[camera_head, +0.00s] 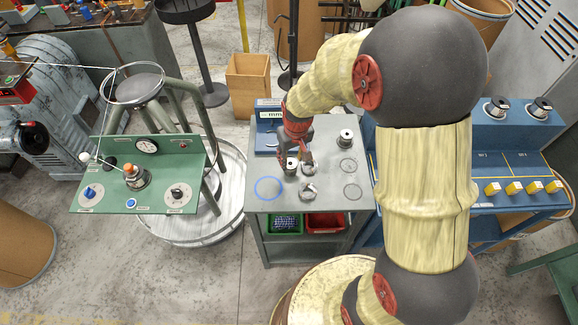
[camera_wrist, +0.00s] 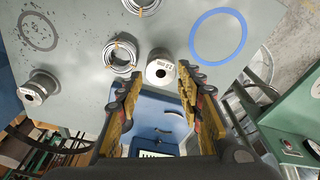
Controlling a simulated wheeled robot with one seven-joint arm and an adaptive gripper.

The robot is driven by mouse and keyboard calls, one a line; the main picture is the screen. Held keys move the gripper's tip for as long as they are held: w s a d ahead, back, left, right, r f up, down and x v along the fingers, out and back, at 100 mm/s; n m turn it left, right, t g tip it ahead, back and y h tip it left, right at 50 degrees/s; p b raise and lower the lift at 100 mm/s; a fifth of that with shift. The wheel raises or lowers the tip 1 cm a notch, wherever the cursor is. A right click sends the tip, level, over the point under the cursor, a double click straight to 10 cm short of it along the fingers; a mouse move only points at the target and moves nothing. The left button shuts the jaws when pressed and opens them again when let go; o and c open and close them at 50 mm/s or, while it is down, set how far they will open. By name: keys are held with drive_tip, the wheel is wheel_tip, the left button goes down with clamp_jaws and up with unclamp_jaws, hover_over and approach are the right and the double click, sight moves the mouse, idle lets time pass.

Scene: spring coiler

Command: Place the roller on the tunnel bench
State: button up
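A small metal roller (camera_head: 291,167) with a dark label stands on the grey table (camera_head: 262,207). In the wrist view this roller (camera_wrist: 160,68) lies just beyond and between my fingertips. My gripper (camera_wrist: 152,84) is open, with gaps between its fingers and the roller; it also shows in the head view (camera_head: 292,152), pointing down above the table. A second roller (camera_head: 345,139) stands at the table's back right, and it shows at the left in the wrist view (camera_wrist: 37,88). No readable label tells which bench is the tunnel bench. A blue bench (camera_head: 515,160) stands at the right, partly behind my arm.
A blue ring marking (camera_head: 268,188) and dark circles mark the tabletop. A blue device (camera_head: 266,116) stands at its back. Two rollers (camera_head: 497,107) stand on the blue bench. A green control panel (camera_head: 137,172) is at left.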

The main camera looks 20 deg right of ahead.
sight(290, 164)
drive_tip(key=shift+f, duration=0.45)
drive_tip(key=f, duration=0.2)
drive_tip(key=f+b, duration=0.1)
drive_tip(key=f, duration=0.1)
drive_tip(key=shift+w, duration=0.4)
drive_tip(key=shift+a+r, duration=0.1)
drive_tip(key=shift+c, duration=0.4)
clamp_jaws()
